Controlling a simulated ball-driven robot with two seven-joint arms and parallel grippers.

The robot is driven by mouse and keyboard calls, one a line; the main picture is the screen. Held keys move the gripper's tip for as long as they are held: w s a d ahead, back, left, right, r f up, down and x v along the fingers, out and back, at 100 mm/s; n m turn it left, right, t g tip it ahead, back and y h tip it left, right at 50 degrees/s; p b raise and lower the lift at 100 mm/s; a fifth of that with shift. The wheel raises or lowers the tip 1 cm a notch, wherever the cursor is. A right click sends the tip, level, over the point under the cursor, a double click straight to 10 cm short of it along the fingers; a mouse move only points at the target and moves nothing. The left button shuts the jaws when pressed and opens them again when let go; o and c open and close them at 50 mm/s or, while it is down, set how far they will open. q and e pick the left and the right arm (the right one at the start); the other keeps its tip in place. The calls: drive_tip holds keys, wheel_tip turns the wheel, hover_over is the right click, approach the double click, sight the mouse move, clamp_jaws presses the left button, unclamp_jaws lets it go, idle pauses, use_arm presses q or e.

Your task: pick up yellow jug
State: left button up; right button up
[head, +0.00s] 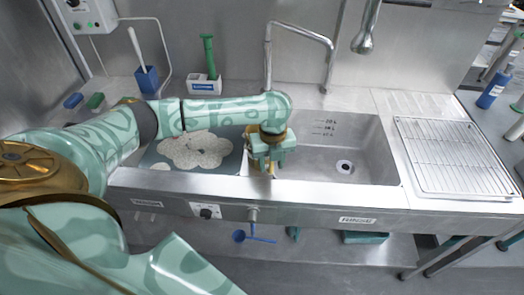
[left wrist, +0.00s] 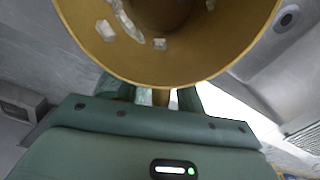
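The yellow jug (left wrist: 175,72) fills the top of the left wrist view. I look into its round mouth, and several pale flakes show inside it. In the head view only a small tan-yellow part of the jug (head: 261,166) shows, mostly hidden by my left gripper (head: 268,161), at the divider between the sink's basins. In the left wrist view the fingers of my left gripper (left wrist: 157,98) stand on both sides of a narrow tan piece, apparently the jug's handle, with gaps beside it. The fingertips are hidden under the rim. My right gripper is not in view.
The right basin (head: 352,155) is empty, with a drain. The left basin (head: 215,158) holds whitish foam. A faucet (head: 298,28) stands behind. A wire rack (head: 455,158) lies right. A blue holder (head: 147,80) and a green-handled brush (head: 208,57) stand at the back left.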

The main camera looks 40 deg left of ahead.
use_arm(q)
clamp_jaws()
drive_tip(key=shift+r, duration=0.1)
